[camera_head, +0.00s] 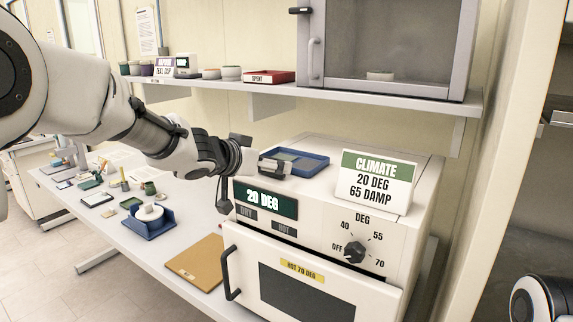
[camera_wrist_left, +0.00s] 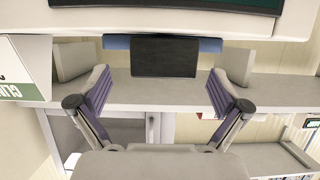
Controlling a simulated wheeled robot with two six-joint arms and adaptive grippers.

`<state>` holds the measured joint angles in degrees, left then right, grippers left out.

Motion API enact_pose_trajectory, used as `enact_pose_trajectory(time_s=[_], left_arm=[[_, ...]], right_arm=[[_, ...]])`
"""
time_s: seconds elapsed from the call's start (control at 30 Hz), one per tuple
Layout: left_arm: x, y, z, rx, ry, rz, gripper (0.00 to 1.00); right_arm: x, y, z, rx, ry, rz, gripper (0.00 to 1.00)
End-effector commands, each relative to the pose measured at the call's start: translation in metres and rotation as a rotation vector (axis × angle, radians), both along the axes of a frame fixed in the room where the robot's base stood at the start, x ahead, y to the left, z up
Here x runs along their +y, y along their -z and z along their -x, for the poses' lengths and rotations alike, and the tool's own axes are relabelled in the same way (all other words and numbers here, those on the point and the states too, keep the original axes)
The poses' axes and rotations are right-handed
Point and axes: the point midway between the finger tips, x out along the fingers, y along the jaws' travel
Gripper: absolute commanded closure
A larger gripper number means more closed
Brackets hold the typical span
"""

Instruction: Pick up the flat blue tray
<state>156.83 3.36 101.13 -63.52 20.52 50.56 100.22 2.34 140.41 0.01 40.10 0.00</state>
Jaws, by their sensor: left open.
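The flat blue tray (camera_head: 312,163) lies on top of the white climate oven, left of the CLIMATE sign. In the wrist view its blue edge (camera_wrist_left: 116,43) shows between and beyond the fingers, partly hidden by a dark rectangular piece I cannot identify. My left gripper (camera_head: 272,164) is at the tray's near left side, with its fingers apart and nothing seen held between them. In the wrist view the left gripper (camera_wrist_left: 155,68) has its two pads wide apart, one on each side of the blue edge. I cannot tell whether it touches the tray. My right gripper is out of view.
The CLIMATE sign (camera_head: 375,181) stands right of the tray on the oven (camera_head: 425,205). A shelf (camera_head: 400,103) with a red tray (camera_head: 269,77), cups and a glass-fronted cabinet (camera_head: 388,45) is behind. The bench at left holds a blue stand (camera_head: 148,222) and a brown board (camera_head: 197,262).

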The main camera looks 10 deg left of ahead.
Motion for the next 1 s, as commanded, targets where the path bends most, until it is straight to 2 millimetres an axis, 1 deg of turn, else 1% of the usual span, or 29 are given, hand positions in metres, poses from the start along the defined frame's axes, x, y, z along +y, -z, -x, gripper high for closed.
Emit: enact_pose_trajectory(time_s=[0.03, 0.1, 0.27, 0.3, 0.37, 0.4, 0.47, 0.5, 0.8, 0.87, 0.97, 1.0], left_arm=[[-0.002, 0.003, -0.006, 0.002, 0.0, -0.002, 0.0], [-0.004, 0.004, -0.01, 0.001, 0.0, -0.001, 0.0], [-0.004, 0.005, -0.01, 0.0, 0.0, 0.0, 0.0], [-0.004, 0.005, -0.01, 0.0, 0.0, 0.0, 0.07], [-0.003, 0.005, -0.01, 0.0, 0.0, 0.0, 0.28], [-0.003, 0.005, -0.01, 0.0, 0.0, 0.0, 0.43], [-0.003, 0.005, -0.01, 0.001, 0.0, 0.0, 0.64], [-0.003, 0.005, -0.01, 0.001, 0.0, 0.0, 0.68], [-0.003, 0.002, -0.01, -0.001, 0.0, 0.0, 0.68], [-0.004, -0.005, -0.01, -0.002, 0.0, 0.001, 0.68], [-0.004, -0.026, -0.009, -0.003, 0.001, -0.001, 0.68], [-0.003, -0.037, -0.009, -0.003, 0.001, -0.001, 0.68]], right_arm=[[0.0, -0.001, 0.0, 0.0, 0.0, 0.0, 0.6], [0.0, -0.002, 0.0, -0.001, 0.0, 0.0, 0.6], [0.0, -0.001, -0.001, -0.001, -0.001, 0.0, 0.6], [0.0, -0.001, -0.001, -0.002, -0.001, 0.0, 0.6], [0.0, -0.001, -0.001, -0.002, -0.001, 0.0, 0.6], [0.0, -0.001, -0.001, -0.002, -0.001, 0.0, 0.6], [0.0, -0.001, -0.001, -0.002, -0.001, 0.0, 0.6], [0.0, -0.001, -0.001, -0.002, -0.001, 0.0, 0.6], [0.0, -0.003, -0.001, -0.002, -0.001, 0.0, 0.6], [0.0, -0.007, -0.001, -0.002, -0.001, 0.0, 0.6], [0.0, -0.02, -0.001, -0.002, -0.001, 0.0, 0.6], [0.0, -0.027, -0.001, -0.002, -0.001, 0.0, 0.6]])
